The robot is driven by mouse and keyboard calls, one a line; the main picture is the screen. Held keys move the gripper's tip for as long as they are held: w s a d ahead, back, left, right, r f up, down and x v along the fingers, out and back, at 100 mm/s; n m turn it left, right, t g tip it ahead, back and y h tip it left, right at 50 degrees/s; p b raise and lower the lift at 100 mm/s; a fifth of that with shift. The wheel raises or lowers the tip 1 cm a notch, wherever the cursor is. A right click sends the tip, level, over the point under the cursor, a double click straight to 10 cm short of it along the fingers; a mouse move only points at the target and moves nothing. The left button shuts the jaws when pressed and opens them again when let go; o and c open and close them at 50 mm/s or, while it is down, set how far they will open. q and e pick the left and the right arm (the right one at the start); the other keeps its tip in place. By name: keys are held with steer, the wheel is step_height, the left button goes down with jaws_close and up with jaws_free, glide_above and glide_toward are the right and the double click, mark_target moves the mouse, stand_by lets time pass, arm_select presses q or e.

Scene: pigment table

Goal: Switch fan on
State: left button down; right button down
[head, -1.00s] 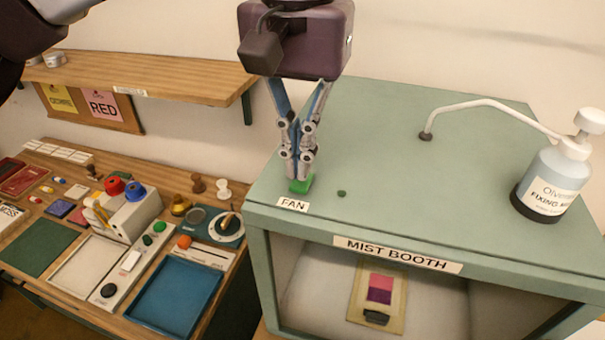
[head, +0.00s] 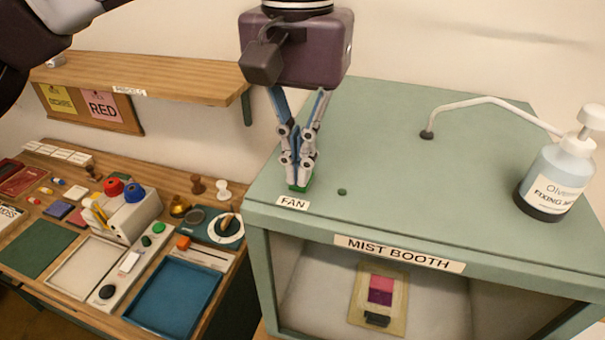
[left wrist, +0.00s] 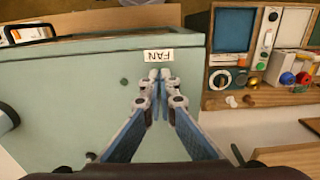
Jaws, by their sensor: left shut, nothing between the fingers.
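The green fan switch (head: 308,184) sits on top of the mist booth (head: 390,140), behind the white FAN label (head: 292,203). My left gripper (head: 298,184) points down, shut and empty, with its fingertips at the switch and covering much of it; they look to be touching it. In the left wrist view the shut fingertips (left wrist: 160,76) are just beside the FAN label (left wrist: 158,56), and the switch is hidden beneath them. A small dark green dot (head: 342,192) lies right of the switch. My right gripper is not in view.
A fixing mist bottle (head: 553,182) with a white tube stands on the booth's right side. A card (head: 380,290) lies inside the booth. The workbench at left holds a blue tray (head: 175,298), stamps and buttons; a wooden shelf (head: 140,78) hangs above it.

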arm_select(q)
steer(key=shift+f+b, duration=0.3)
steer(key=shift+f, duration=0.2)
steer(key=shift+s, duration=0.1)
steer(key=shift+w+r+p, duration=0.2)
steer(key=shift+r+p, duration=1)
step_height(320, 180, up, 2)
steer(key=shift+s+r+p, duration=0.1)
steer(key=shift+s+p, duration=0.05)
steer(key=shift+p, duration=0.8)
steer(key=shift+r+p, duration=1.2)
steer(key=shift+r, duration=0.1)
steer(key=shift+f, duration=0.1)
